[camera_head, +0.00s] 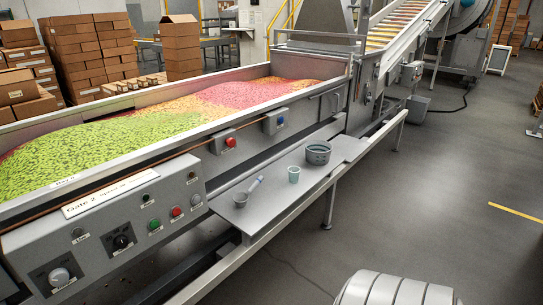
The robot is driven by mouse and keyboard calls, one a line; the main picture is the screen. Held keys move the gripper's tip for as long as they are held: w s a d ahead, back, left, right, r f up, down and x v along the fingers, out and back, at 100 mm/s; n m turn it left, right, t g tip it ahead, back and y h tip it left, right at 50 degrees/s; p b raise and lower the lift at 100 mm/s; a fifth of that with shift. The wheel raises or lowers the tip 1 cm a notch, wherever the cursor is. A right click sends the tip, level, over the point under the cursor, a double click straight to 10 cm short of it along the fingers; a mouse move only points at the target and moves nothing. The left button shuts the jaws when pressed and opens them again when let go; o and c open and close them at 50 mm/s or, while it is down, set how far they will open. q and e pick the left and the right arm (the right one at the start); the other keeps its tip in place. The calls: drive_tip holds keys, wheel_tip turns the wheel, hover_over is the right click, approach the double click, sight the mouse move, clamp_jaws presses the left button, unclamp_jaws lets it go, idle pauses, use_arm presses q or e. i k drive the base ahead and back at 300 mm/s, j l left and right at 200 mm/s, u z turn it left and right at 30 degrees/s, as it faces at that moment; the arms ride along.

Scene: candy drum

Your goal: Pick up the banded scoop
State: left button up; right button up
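A small scoop (243,197) lies on the narrow grey side shelf (268,203) of the candy machine. It has a grey bowl at the left and a pale handle (256,184) slanting up to the right. At this size I cannot make out a band on it. A small pale green cup (294,174) stands to its right, apart from it. A dark grey tub (318,153) stands farther right on the same shelf. Neither of my grippers is in view.
A long trough (262,71) of green, orange and pink candy runs behind the shelf. A control panel (120,230) with buttons and knobs fronts it at the left. A support leg (329,207) stands under the shelf's right part. The floor (430,190) at the right is mostly open.

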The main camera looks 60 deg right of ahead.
sight(240, 199)
drive_tip(key=z, duration=1.6)
drive_tip(key=i+l+u, duration=0.1)
drive_tip(key=u, duration=0.7)
drive_tip(key=i+l+u, duration=0.2)
drive_tip(key=l, duration=0.2)
drive_tip(key=i+l+u, duration=0.25)
drive_tip(key=l, duration=0.15)
drive_tip(key=l+u, duration=0.2)
drive_tip(key=l, duration=0.2)
drive_tip(key=i+l+u, duration=0.25)
drive_tip(key=l, duration=0.25)
drive_tip(key=l+u, duration=0.2)
drive_tip(key=l, duration=0.2)
